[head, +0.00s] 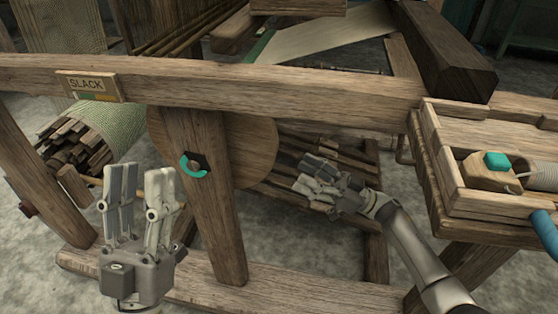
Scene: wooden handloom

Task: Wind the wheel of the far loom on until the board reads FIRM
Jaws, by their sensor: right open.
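The loom's board (88,86) hangs on the long upper beam at the left and reads SLACK, with a coloured strip under the word. A round wooden wheel (252,150) sits behind the slanted post, its right part showing and the rest partly hidden by post and beam. A dark hub piece with a teal arc (196,170) shows at the post. My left gripper (143,178) points up, open and empty, in front and left of the post. My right gripper (312,172) is open, pointing left, just right of the wheel's rim; I cannot tell whether it touches.
A wooden tray (436,150) at the right holds a block with a teal top (497,160) and a pale spool (542,176). The slanted post (215,215) stands between my grippers.

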